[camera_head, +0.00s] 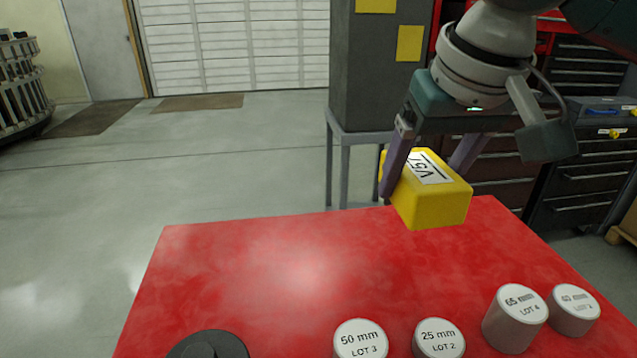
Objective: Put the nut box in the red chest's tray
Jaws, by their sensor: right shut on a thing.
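A yellow box (437,203) with a white label on top hangs tilted between the purple fingers of my right gripper (428,168); I take it for the nut box. The gripper is shut on it, one finger at its left side and the other behind its right side. The box shows over the far edge of the red tabletop (290,265), apparently above it. A dark chest with drawers and red parts (575,55) stands behind at the right, partly hidden by my right arm. I cannot make out its tray. My left gripper is not in view.
White-topped cylinders marked 50 mm (360,342), 25 mm (439,340), 65 mm (516,318) and one at the far right (574,309) stand along the near side. A dark round piece (208,345) sits near left. The tabletop's middle is clear. A grey cabinet (375,75) stands behind.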

